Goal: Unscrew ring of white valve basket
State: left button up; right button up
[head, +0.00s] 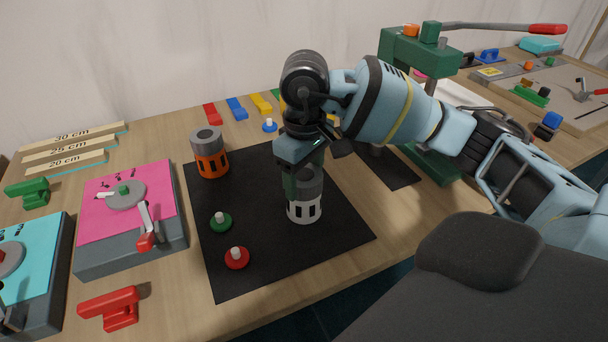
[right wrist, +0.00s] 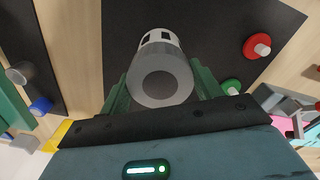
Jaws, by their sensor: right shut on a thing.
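The white valve basket (head: 304,211) stands upright on the black mat (head: 262,261), with a grey ring (head: 309,183) on its top. In the right wrist view the ring (right wrist: 160,82) lies between green fingers, with the white slotted basket (right wrist: 160,37) beyond it. My right gripper (head: 304,178) reaches down from above and is shut on the grey ring. The gripper hides part of the ring in the head view. My left gripper is not in view.
An orange basket with a grey ring (head: 211,155) stands at the mat's back left. Green (head: 220,222) and red (head: 237,258) valves lie on the mat. A pink-topped box (head: 128,205) is to the left, and a green press (head: 420,58) stands behind my right arm.

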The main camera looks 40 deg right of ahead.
jog(key=shift+s+f+n+b, duration=0.15)
jog(key=shift+f+n+b, duration=0.3)
jog(key=shift+n, duration=0.65)
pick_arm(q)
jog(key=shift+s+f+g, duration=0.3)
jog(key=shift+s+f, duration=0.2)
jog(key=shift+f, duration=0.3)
pick_arm(e)
jog(key=shift+r, duration=0.1)
jog(key=shift+n+b, duration=0.6)
jog(key=shift+n, duration=0.4)
jog(key=shift+r, duration=0.25)
jog(key=shift+r+p, duration=1.55)
jog(key=shift+r, duration=1.5)
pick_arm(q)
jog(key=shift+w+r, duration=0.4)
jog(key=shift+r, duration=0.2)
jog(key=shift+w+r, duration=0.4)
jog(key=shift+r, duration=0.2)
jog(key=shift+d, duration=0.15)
